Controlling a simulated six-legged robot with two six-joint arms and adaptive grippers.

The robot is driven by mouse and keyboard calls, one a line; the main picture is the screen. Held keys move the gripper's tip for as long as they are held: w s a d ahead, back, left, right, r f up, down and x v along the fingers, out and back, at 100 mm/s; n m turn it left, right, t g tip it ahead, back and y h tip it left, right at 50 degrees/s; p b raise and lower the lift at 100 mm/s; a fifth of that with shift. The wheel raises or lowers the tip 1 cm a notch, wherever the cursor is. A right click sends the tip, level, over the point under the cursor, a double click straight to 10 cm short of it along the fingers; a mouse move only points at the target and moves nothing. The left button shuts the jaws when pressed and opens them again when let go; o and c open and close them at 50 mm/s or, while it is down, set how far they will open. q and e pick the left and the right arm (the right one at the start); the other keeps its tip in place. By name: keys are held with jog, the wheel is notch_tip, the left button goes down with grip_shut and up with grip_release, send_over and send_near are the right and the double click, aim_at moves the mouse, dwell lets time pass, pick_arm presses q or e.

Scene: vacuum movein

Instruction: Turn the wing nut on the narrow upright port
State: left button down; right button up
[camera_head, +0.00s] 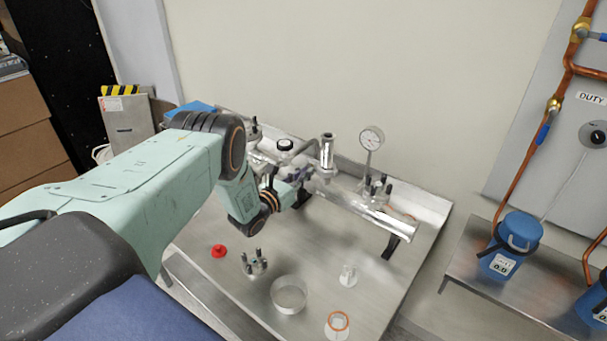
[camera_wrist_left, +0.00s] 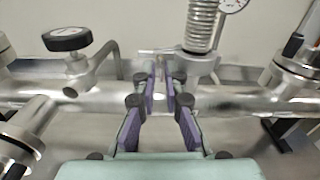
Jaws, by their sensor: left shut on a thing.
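The narrow upright port (camera_head: 327,150) stands on the horizontal metal pipe at the back of the bench. In the left wrist view it shows as a ribbed metal column (camera_wrist_left: 201,28) with a clamp at its base. The small wing nut (camera_wrist_left: 147,51) sticks out from the left side of that clamp, partly hidden by my fingers. My left gripper (camera_head: 303,177) reaches to the pipe just left of the port. In the left wrist view its purple-padded fingers (camera_wrist_left: 163,80) are shut on the wing nut, with the tips close below the clamp. My right gripper is in neither view.
A dial gauge (camera_head: 371,138) stands right of the port, and a valve with a black knob (camera_wrist_left: 67,39) to its left. The bench front is mostly open.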

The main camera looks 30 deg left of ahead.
pick_arm(q)
jog(key=c, duration=1.8)
grip_release()
jog(key=shift+o, duration=0.2)
jog(key=shift+s, duration=0.1)
jog(key=s, duration=0.7)
jog(key=shift+s+a, duration=0.2)
jog(key=shift+a, duration=0.15)
jog(key=shift+s+d, duration=0.1)
